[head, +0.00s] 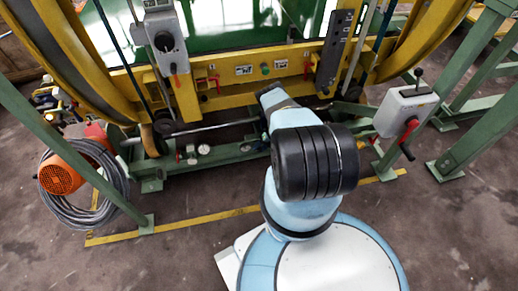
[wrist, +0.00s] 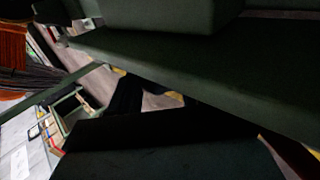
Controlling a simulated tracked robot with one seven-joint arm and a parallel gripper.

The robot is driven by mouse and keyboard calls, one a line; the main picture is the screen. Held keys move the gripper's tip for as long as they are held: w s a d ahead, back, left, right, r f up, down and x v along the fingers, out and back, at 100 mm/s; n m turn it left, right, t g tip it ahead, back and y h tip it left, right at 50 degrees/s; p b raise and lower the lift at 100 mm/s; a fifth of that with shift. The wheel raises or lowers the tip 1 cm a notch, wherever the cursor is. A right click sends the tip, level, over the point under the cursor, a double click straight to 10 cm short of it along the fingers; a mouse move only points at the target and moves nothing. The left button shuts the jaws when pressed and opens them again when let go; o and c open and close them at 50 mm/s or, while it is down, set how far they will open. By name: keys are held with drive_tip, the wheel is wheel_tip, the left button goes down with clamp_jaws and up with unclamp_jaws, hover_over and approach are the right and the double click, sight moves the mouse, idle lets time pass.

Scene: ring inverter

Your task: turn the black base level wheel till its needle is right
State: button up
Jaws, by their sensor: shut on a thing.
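Two small white dials (head: 204,149) sit on the green base beam (head: 225,155), left of my arm in the head view. Their needles are too small to read. In the wrist view, dark finger shapes of my gripper (wrist: 150,102) lie close under a dark green beam (wrist: 190,60). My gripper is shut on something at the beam. The black base level wheel is not clearly made out in the dark, and its outline merges with the gripper.
A grey box with a red handle (head: 406,108) stands right of my arm. A coiled hose (head: 85,205) and an orange motor (head: 60,176) lie at the left. Green slanted legs (head: 75,150) flank both sides. A yellow floor line (head: 180,228) crosses clear floor.

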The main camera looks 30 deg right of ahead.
drive_tip(key=o, duration=1.1)
drive_tip(key=shift+c, duration=0.2)
drive_tip(key=shift+d, duration=0.1)
drive_tip(key=shift+v, duration=3.9)
